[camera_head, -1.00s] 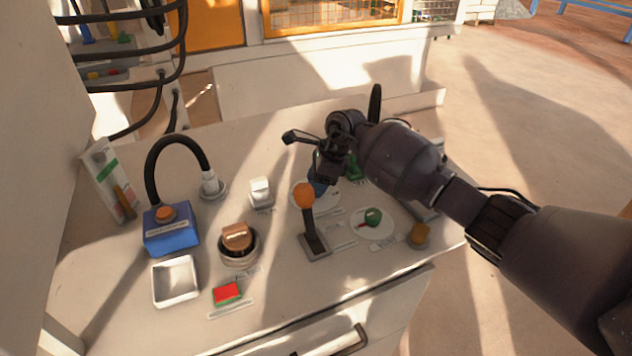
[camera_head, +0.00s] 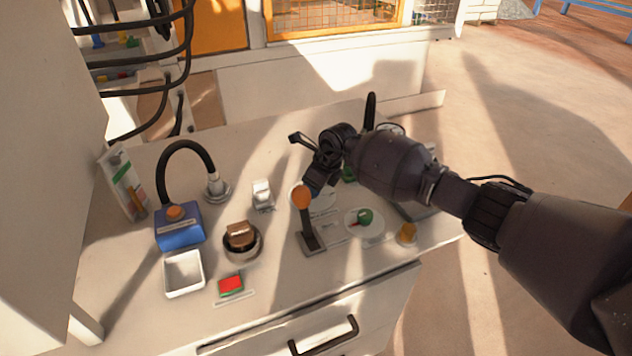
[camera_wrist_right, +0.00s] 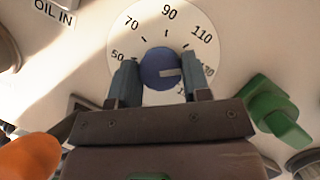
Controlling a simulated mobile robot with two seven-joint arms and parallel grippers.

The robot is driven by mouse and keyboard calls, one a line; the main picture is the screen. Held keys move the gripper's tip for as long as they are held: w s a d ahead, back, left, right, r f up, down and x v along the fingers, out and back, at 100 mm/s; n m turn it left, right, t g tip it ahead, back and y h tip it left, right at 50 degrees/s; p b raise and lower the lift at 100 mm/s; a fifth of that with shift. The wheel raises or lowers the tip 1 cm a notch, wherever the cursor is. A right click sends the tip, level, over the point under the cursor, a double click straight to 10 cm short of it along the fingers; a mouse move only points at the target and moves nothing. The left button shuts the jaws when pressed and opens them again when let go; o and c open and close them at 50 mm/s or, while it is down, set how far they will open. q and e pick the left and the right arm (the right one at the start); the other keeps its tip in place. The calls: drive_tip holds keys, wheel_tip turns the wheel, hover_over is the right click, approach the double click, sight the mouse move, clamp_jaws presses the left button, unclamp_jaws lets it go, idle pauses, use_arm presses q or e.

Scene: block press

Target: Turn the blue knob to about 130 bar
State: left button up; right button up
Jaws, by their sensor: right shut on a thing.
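The knob's white mark points right, about toward the 130 label, which is partly covered by a finger. My right gripper (camera_wrist_right: 159,79) is shut on the blue knob, with one finger on each side of it. In the head view my right gripper (camera_head: 318,180) reaches down over the dial (camera_head: 324,203), behind the orange-topped lever. The knob itself is hidden or unclear there. My left gripper is not in view.
The orange-topped lever (camera_head: 304,205) stands close in front of the dial. A green knob (camera_wrist_right: 275,111) is to the right in the wrist view.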

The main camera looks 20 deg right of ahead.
drive_tip(key=shift+r+m+p, duration=0.4)
drive_tip(key=shift+m+p, duration=0.05)
drive_tip(key=shift+m, duration=0.25)
drive_tip(key=shift+f+m+t+h+p, duration=0.2)
drive_tip(key=shift+m+t+h+p, duration=0.1)
drive_tip(key=shift+m+h+p, duration=0.3)
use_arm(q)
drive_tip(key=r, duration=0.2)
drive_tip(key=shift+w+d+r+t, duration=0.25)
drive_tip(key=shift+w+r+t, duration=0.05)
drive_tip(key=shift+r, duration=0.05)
use_arm(e)
drive_tip(key=shift+f+m, duration=0.15)
drive_tip(key=shift+m, duration=0.25)
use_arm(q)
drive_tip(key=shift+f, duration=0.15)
use_arm(e)
drive_tip(key=shift+f, duration=0.1)
drive_tip(key=o, duration=0.7)
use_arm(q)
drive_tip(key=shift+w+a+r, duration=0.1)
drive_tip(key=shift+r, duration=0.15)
use_arm(e)
drive_tip(key=shift+o, duration=1)
